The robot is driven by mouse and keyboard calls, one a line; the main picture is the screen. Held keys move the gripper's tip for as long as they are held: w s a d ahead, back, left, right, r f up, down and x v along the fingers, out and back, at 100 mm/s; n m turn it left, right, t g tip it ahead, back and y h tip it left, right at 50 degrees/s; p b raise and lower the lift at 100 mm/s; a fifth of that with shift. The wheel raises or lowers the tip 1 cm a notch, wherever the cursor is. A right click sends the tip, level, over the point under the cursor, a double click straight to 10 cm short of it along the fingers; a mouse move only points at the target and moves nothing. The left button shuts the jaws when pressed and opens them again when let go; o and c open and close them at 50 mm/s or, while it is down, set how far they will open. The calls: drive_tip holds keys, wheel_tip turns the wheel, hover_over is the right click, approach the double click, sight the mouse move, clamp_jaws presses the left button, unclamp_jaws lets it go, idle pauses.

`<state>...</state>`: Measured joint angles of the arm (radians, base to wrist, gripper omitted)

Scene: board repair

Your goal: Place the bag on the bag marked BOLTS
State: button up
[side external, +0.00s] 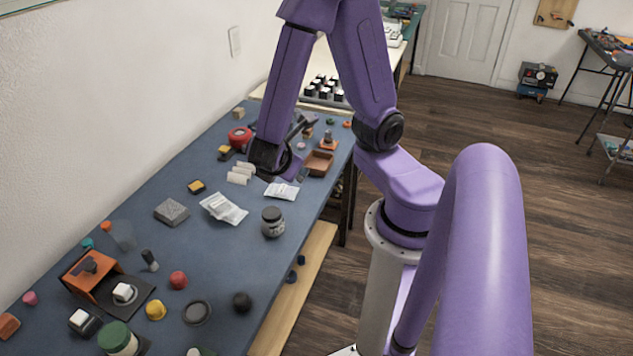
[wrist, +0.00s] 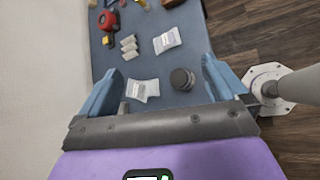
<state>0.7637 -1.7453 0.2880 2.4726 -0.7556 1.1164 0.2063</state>
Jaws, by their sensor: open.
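Two white-and-clear bags lie flat on the blue-grey table top. The larger bag (side external: 223,208) is nearer the side camera, and it shows between my fingers in the wrist view (wrist: 142,90). The other bag (side external: 281,191) lies farther along, near the table's right edge, and also shows in the wrist view (wrist: 167,40). Both carry printed labels too small to read, so I cannot tell which is marked BOLTS. My gripper (wrist: 162,67) is open and empty, above the table, its blue fingers wide apart. In the side view the arm's wrist hides much of it.
A dark-lidded jar (side external: 272,221) stands beside the larger bag and near the smaller one. White rolls (side external: 240,173), a red round item (side external: 240,138), a brown tray (side external: 318,163) and a grey block (side external: 172,212) lie around. Many small parts crowd the near end. A wall borders the left.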

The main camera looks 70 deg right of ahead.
drive_tip(key=s+a+r+m+g+y, duration=0.3)
drive_tip(key=s+a+r+y, duration=0.2)
drive_tip(key=s+a+y, duration=0.4)
drive_tip(key=s, duration=0.2)
drive_tip(key=shift+s+a+y, duration=0.2)
drive_tip(key=shift+s+y, duration=0.1)
